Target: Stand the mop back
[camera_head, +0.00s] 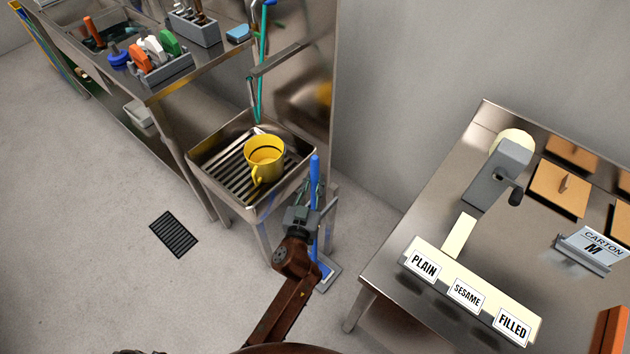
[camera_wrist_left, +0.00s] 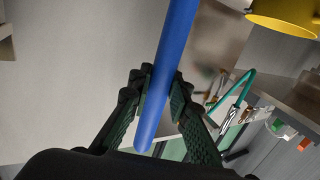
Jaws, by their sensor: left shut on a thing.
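The mop has a blue handle (camera_head: 315,175) that stands near upright beside the right front corner of the steel sink. Its lower end meets a flat blue and grey piece (camera_head: 326,275) at floor level; I cannot tell whether that is only the mop head or also a holder. My left gripper (camera_head: 302,217) is shut on the handle partway up. The left wrist view shows the blue handle (camera_wrist_left: 168,65) passing between the two dark fingers (camera_wrist_left: 153,88). My right gripper is in neither view.
A yellow bucket (camera_head: 262,171) sits in the slatted sink (camera_head: 222,190). A steel table (camera_head: 395,300) with label signs stands close on the right. A shelf bench (camera_head: 160,95) with tools is at the upper left. A dark floor grate (camera_head: 174,234) lies on open floor.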

